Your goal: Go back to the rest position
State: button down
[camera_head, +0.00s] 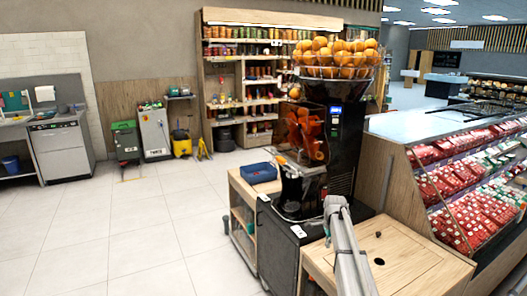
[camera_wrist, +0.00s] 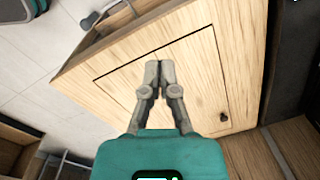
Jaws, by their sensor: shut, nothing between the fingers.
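The orange juicer (camera_head: 318,135) is a tall black machine with a basket of oranges (camera_head: 335,58) on top. It stands on a dark cabinet in the middle of the head view. My arm reaches up from the bottom of the head view, in front of the juicer's lower right; the fingers are not clear there. In the wrist view my gripper (camera_wrist: 159,68) is shut and empty, its fingertips together. Behind it is a light wooden cabinet panel (camera_wrist: 203,75) with a small dark knob. I cannot tell the distance between fingers and panel.
A wooden counter (camera_head: 415,262) is at the lower right, beside a chilled display of red packs (camera_head: 455,185). A blue crate (camera_head: 258,172) sits on a wooden cart left of the juicer. Shelves (camera_head: 222,95) stand behind. The tiled floor (camera_head: 130,230) at left is clear.

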jog(key=s+a+n, duration=0.3)
jog(key=s+n, duration=0.2)
jog(key=s, duration=0.6)
jog(key=s+a+r+n+p, duration=0.1)
jog(key=s+a+n, duration=0.2)
jog(key=s+n, duration=0.3)
jog(key=s+a+r+n+p, duration=0.1)
jog(key=s+n, duration=0.5)
jog(key=s, duration=1)
jog(key=shift+s+a+g, duration=0.25)
jog(key=shift+a+g, duration=0.05)
jog(key=shift+a, duration=0.6)
jog(key=shift+r, duration=0.1)
